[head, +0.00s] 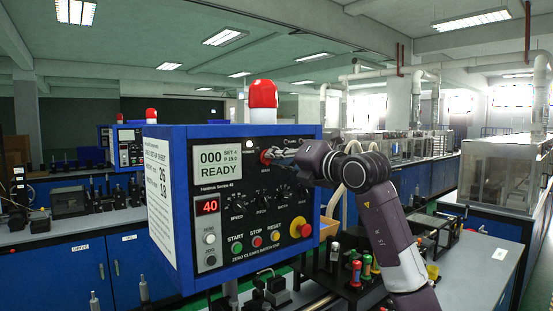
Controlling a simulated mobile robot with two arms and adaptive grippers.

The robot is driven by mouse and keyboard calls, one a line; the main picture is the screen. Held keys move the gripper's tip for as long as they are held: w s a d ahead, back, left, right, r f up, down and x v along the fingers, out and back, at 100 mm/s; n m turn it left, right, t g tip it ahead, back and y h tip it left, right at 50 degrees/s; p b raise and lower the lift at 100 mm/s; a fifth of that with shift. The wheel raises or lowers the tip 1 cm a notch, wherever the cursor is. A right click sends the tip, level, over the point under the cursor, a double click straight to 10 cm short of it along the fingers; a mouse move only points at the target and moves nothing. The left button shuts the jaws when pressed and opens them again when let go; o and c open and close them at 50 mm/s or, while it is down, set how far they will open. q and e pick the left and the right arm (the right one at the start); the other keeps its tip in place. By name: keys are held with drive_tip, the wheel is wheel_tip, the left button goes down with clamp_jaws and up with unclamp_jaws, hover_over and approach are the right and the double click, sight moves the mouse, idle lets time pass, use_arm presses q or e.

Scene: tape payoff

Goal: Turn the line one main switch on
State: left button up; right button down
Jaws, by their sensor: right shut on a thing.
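The red main switch (264,158) sits at the upper middle of the panel, partly hidden by my gripper. My right gripper (272,155) reaches in from the right and is shut on the main switch. The small marks around the switch are too fine to read. My left gripper is not in view.
Below are knobs, green START (236,247), red STOP (257,242) and yellow RESET (275,236) buttons, and a red emergency stop (300,228) on yellow. A red beacon (262,95) tops the box. Colored-handled tools (356,270) stand on the bench under my right arm.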

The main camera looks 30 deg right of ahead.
drive_tip(key=c, duration=2)
unclamp_jaws()
drive_tip(key=shift+c, duration=0.2)
drive_tip(key=shift+s, duration=0.1)
drive_tip(key=s+d, duration=0.1)
drive_tip(key=s, duration=1)
drive_tip(key=shift+s, duration=0.4)
